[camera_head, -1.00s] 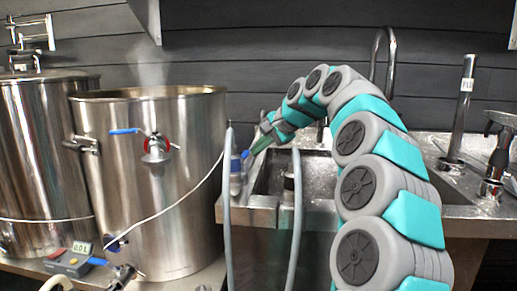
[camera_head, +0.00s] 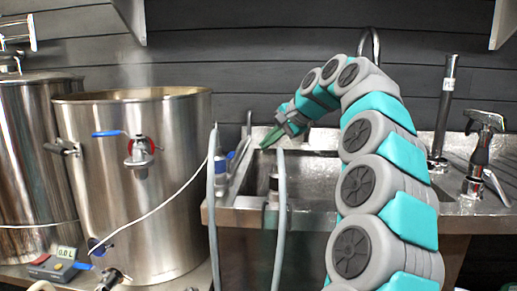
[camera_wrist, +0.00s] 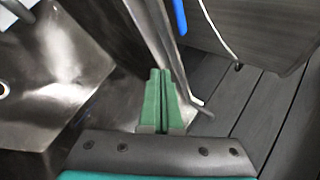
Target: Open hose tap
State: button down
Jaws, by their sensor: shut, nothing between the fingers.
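A small grey and blue fitting (camera_head: 222,162), which looks like the hose tap, sits by the left edge of the sink, beside a grey hose. Its handle position is too small to tell. My gripper (camera_head: 270,138) hangs over the left part of the sink, to the right of the fitting and apart from it. Its green fingers are shut and empty. In the wrist view my gripper (camera_wrist: 160,80) points along a metal edge of the sink. A blue piece (camera_wrist: 180,15) shows at the top there, beyond the fingertips; I cannot tell if it is the tap's handle.
Two grey hoses (camera_head: 279,215) rise in front of the steel sink (camera_head: 310,215). A large steel kettle (camera_head: 130,225) with a blue-handled valve (camera_head: 137,152) stands left, a thin white cable across it. A second kettle (camera_head: 30,170) is beyond. Beer-style taps (camera_head: 480,150) stand right.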

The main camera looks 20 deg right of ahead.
jog(key=s+d+r+p, duration=0.1)
jog(key=s+d+r, duration=0.1)
jog(key=d+r, duration=0.2)
jog(key=shift+r, duration=0.2)
jog(key=shift+s+d, duration=0.1)
